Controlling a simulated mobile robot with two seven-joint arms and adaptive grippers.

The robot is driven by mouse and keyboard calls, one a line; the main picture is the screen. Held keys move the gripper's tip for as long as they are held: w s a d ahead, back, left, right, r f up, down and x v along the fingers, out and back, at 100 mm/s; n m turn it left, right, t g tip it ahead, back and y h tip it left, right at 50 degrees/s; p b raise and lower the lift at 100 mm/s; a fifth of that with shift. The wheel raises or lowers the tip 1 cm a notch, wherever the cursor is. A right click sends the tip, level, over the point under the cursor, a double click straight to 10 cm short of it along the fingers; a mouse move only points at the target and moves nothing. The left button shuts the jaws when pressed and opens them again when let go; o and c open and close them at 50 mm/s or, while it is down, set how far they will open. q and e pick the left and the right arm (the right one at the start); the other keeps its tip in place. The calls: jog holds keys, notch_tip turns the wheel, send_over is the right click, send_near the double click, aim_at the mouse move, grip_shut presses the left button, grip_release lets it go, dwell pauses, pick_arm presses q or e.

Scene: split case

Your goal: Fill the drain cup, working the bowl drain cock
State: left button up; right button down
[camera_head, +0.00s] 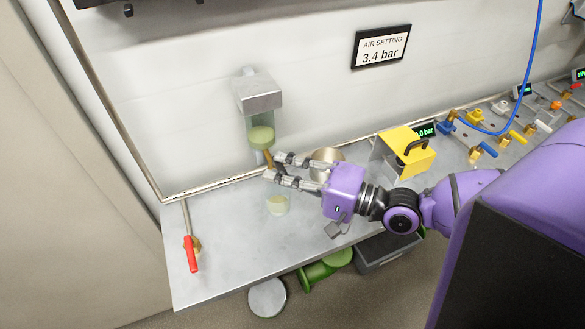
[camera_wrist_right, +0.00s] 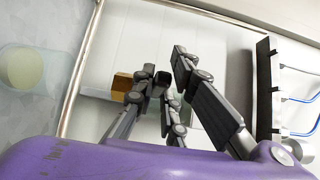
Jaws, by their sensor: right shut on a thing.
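The bowl (camera_head: 261,137) hangs under a grey metal housing (camera_head: 259,95) on the back wall and holds pale green liquid. The brass drain cock (camera_head: 267,158) is below it, partly hidden by my fingers; a brown-gold block, likely part of it, shows in the right wrist view (camera_wrist_right: 122,84). My right gripper (camera_head: 272,166) reaches in from the right, with its fingertips shut on the drain cock. The clear drain cup (camera_head: 277,205) stands upright on the bench below the fingers, with pale liquid in it; it also shows in the right wrist view (camera_wrist_right: 24,68). My left gripper is out of view.
A red-handled valve (camera_head: 191,254) is at the bench's left end. A yellow box (camera_head: 411,152) with a black handle and a round metal part (camera_head: 327,157) stand behind my right arm. A sign (camera_head: 381,47) reads 3.4 bar.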

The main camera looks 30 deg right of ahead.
jog(key=c, duration=1.8)
grip_release()
jog(key=shift+o, duration=0.2)
jog(key=v, duration=1.2)
